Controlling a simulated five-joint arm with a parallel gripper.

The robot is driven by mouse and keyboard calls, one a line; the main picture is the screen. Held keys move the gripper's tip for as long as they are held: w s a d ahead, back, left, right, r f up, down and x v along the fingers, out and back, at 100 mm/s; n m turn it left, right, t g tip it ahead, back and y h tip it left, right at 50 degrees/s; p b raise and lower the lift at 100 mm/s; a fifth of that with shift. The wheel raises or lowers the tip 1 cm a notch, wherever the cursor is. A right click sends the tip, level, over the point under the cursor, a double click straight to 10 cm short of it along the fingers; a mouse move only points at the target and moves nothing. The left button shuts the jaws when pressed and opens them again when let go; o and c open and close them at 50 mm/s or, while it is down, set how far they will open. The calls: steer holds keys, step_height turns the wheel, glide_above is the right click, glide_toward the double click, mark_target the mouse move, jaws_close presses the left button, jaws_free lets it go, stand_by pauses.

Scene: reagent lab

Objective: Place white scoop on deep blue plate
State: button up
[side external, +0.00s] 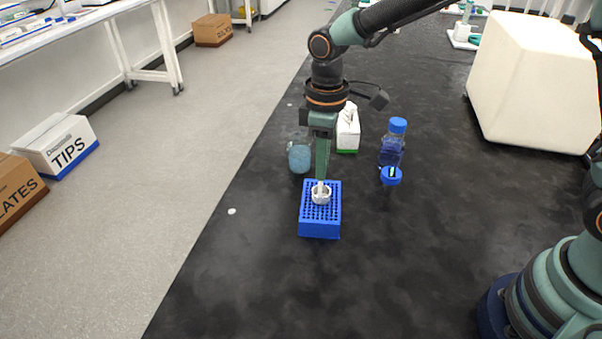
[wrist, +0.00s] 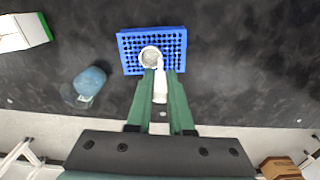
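The deep blue plate (side external: 319,230) is a blue block with a grid of holes, lying on the black bench; it also shows in the wrist view (wrist: 128,62). The white scoop (side external: 321,196) has its round cup over the plate's top, towards the far side from the camera. In the wrist view the scoop's cup (wrist: 150,57) is over the plate and its handle runs between my fingers. I cannot tell whether the cup touches the plate.
A glass beaker of light blue stuff (side external: 300,158) stands behind left of the plate. A white and green carton (side external: 348,130), a blue-capped bottle (side external: 391,147) and a small blue round item (side external: 391,176) stand behind right. A large white block (side external: 535,75) is farther right. The bench's front is clear.

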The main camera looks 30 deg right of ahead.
steer(key=o, duration=0.4)
steer(key=shift+c, duration=0.2)
steer(key=shift+r, duration=0.1)
step_height(320, 180, up, 12)
steer(key=s+d+m+t, duration=0.5)
steer(key=s+d+m, duration=0.4)
steer(key=d, duration=0.7)
steer(key=shift+s+t, duration=0.3)
steer(key=shift+s, duration=0.8)
steer(key=shift+r, duration=0.1)
